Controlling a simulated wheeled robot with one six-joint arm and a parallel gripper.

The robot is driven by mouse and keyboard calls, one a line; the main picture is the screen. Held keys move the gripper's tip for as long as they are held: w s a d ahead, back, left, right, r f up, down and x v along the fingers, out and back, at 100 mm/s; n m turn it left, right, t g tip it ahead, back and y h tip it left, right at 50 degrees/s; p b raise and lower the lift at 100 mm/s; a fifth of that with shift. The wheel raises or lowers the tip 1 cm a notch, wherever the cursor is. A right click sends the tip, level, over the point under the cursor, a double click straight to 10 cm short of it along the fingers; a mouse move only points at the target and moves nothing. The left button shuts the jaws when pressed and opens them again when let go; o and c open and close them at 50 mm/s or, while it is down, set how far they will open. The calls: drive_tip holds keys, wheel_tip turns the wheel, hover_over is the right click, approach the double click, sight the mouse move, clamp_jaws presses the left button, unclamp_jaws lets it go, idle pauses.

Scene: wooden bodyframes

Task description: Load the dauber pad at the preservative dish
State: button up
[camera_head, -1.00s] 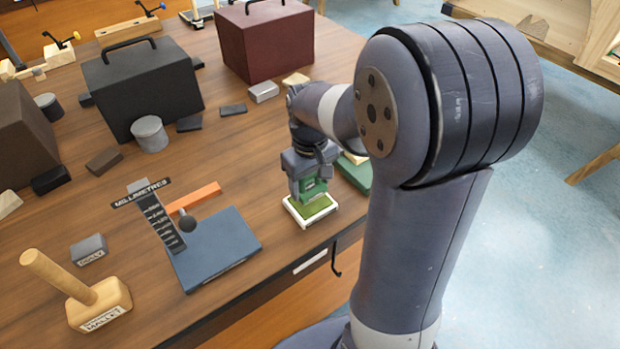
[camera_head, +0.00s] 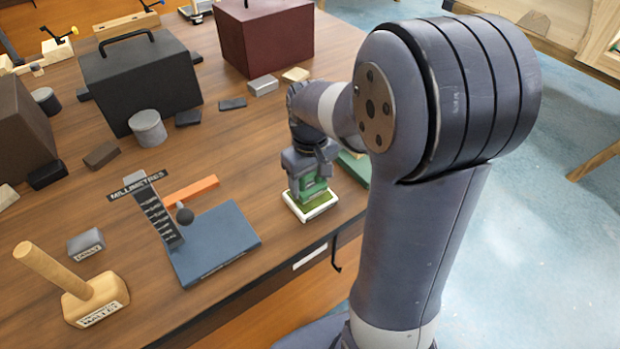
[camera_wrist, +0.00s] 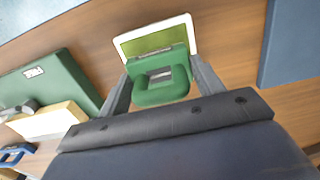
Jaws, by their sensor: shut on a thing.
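The preservative dish (camera_head: 328,208) is a shallow white square tray with a green inside, near the table's front edge. It also shows at the top of the wrist view (camera_wrist: 186,24). My gripper (camera_head: 309,183) is straight above the dish, pointing down, and is shut on the green dauber (camera_head: 313,190). In the wrist view the dauber (camera_wrist: 160,92) sits between my two fingers (camera_wrist: 158,85), with a grey label on it. Its lower end is at or just over the green surface. The pad's underside is hidden, so I cannot tell whether it touches.
A blue plate with a millimetre scale (camera_head: 218,245) lies left of the dish. A mallet (camera_head: 92,298) stands front left. A green box (camera_head: 355,168) is right behind the dish, partly hidden by my arm. Black (camera_head: 145,85) and maroon (camera_head: 268,40) cases stand at the back.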

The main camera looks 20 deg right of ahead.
drive_tip(key=shift+f, duration=0.6)
idle(1.1)
drive_tip(key=shift+r, duration=0.15)
wheel_tip(320, 180, up, 7)
drive_tip(key=p, duration=0.5)
drive_tip(key=shift+p, duration=0.3)
drive_tip(key=shift+s, duration=0.1)
idle(0.5)
